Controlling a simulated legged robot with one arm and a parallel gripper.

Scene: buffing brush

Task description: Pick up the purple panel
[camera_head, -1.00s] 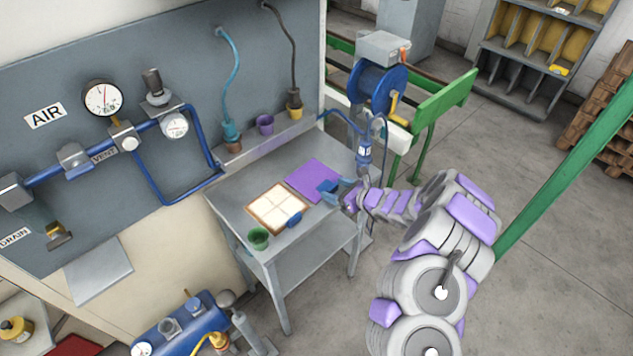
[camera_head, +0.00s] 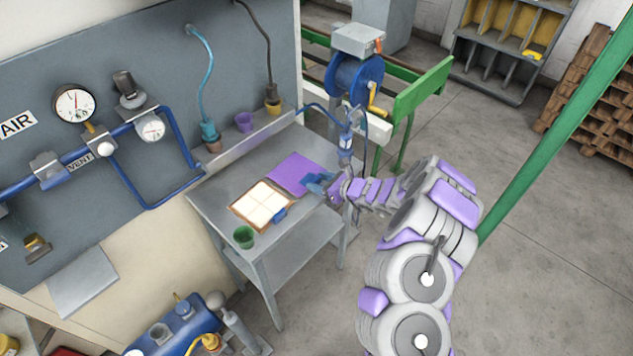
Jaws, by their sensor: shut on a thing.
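The purple panel (camera_head: 292,171) lies on the grey metal table (camera_head: 222,198), towards its back right. A blue block-like part sits at the panel's right edge, by my jaws. My gripper (camera_head: 318,184) is at that right edge, reaching in from the right. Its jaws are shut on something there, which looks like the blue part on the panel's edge. The fingertips are small and partly hidden, so the exact grip is hard to see. The panel looks flat on the tabletop or very close to it.
A wood-framed cream tile panel (camera_head: 262,204) with a blue part at its corner lies left of the purple panel. A green cup (camera_head: 244,237) stands at the front left. A blue hose reel (camera_head: 355,80) stands beyond the table.

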